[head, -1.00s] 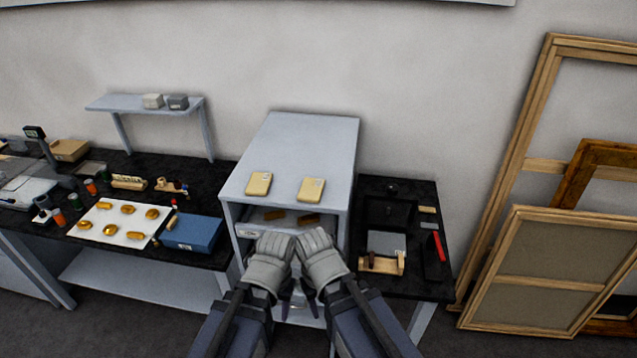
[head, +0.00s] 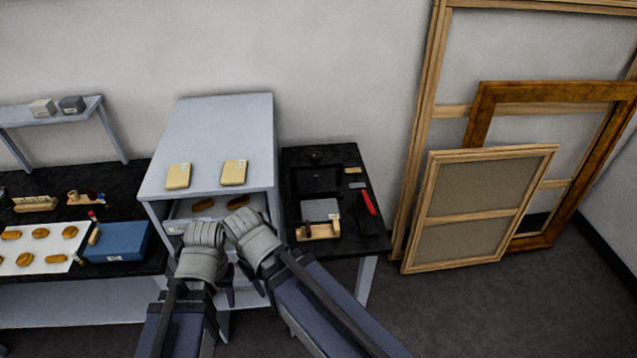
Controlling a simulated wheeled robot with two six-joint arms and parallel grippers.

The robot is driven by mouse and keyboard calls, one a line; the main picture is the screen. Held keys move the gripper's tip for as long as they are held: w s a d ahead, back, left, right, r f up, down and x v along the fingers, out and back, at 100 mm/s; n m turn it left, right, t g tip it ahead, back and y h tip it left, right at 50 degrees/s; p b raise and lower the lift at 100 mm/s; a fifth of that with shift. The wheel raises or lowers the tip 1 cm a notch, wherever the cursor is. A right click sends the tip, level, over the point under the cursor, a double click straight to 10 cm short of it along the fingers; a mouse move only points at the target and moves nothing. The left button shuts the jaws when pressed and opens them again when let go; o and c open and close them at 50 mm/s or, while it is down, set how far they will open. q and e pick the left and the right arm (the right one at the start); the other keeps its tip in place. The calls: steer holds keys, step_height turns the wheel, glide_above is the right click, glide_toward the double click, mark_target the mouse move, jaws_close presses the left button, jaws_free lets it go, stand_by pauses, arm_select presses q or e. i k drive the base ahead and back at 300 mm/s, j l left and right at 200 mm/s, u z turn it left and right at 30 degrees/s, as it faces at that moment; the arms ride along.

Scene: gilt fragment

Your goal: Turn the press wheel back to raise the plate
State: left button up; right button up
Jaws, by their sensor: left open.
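The press appears to be the low black fixture (head: 317,180) on the small dark table right of the grey cabinet. A small dark round part (head: 315,155) shows at its far end; I cannot tell whether it is the wheel. The height of any plate is not clear. My left gripper (head: 230,291) is low in front of the cabinet, left of the press and apart from it. It is open, with nothing visible in it. My right arm is folded beside the left. Its gripper is mostly hidden behind the arm, and its jaws cannot be made out.
The grey cabinet (head: 225,120) bears two yellowish blocks and has an open front. A wooden holder (head: 318,231) and a red tool (head: 368,203) lie on the small table. Wooden frames (head: 480,215) lean at the right. Clear floor (head: 470,310) lies in front of them.

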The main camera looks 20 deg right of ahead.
mark_target(316, 157)
steer(key=i+l+z, duration=0.5)
steer(key=z, duration=0.15)
steer(key=i+l+z, duration=0.1)
steer(key=i+z, duration=0.25)
steer(key=k, duration=0.05)
